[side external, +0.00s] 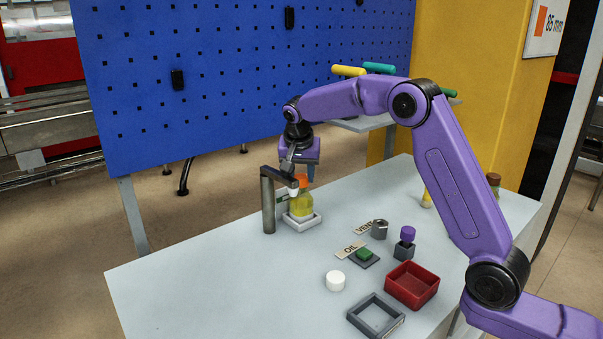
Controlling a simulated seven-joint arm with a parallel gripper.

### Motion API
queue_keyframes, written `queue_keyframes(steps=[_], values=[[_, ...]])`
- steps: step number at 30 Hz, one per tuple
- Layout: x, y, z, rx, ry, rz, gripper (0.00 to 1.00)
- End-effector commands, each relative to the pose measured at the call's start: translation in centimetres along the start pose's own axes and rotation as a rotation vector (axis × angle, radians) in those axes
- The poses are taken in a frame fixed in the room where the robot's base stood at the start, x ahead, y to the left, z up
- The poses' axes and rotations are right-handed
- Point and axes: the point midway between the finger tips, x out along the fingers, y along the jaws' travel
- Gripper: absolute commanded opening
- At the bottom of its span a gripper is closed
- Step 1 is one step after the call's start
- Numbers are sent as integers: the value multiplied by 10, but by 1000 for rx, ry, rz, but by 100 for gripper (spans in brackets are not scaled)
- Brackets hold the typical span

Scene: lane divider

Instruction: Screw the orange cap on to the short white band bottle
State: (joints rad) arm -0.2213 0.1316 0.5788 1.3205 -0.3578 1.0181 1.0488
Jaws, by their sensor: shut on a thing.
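The orange cap (303,179) sits at the top of a bottle with yellow-green contents (301,204), at the far side of the table. My gripper (301,174) points down from above and is shut on the orange cap. The cap is at the bottle's mouth; whether it is threaded on or only resting there cannot be told. The bottle stands upright in a low white holder (290,224). A white band on the bottle cannot be made out at this size. My fingers and the post's arm hide part of the cap and neck.
A dark post with a side arm (268,205) stands close left of the bottle. To the right are a hex nut (379,229), a purple-topped piece (407,234), a green block (364,254), a white round piece (335,281), a red tray (411,290) and a grey frame (376,317). The table's left front is clear.

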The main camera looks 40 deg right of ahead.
Motion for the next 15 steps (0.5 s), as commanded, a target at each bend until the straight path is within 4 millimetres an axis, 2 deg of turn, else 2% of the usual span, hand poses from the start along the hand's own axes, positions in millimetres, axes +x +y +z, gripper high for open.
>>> queue_keyframes(steps=[11, 15], values=[[1, -1, 1, 55, -2, 23, 24], [1, -2, 1, 134, -1, 56, 24]])
